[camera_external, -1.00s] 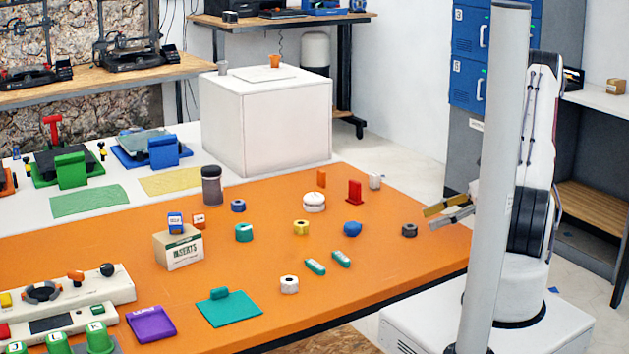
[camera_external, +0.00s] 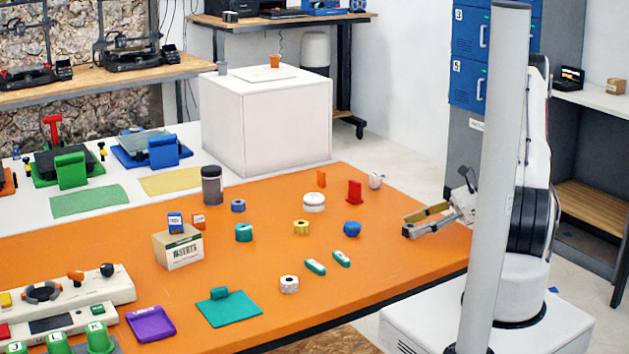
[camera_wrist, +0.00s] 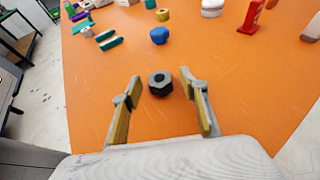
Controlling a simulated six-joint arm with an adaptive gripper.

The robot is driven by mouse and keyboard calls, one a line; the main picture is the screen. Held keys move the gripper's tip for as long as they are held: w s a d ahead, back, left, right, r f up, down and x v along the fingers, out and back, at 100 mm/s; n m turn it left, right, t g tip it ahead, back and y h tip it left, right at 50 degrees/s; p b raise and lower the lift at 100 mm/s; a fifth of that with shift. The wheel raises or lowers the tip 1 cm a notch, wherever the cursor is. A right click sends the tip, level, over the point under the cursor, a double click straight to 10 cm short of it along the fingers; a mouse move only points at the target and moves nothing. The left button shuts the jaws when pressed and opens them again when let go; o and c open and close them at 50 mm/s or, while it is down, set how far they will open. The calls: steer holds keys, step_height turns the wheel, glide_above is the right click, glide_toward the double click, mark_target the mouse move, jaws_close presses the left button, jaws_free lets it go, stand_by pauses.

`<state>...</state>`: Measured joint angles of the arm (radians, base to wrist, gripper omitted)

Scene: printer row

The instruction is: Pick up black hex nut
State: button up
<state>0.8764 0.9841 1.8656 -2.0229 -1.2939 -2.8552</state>
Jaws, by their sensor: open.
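The black hex nut (camera_wrist: 160,84) lies on the orange table (camera_wrist: 120,100) in the wrist view, a dark ring with a hole. It sits between and slightly beyond the two fingertips of my open gripper (camera_wrist: 160,90), with clear space on either side. In the external view my gripper (camera_external: 406,225) is low at the right part of the table, and its fingers hide the nut there. I cannot tell the exact height of the fingertips above the table.
A blue nut-like piece (camera_external: 351,228) is the nearest neighbour, with a yellow piece (camera_external: 301,227) beyond it. Two teal pieces (camera_external: 341,259) lie to the left of my gripper. A red stand (camera_external: 354,192) and a white round piece (camera_external: 314,202) stand farther back. The table around the nut is bare.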

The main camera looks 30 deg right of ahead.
steer(key=shift+w+a, duration=0.1)
steer(key=shift+a, duration=0.05)
stand_by(0.3)
steer(key=c, duration=1)
steer(key=shift+o, duration=0.2)
step_height(320, 180, up, 10)
stand_by(0.6)
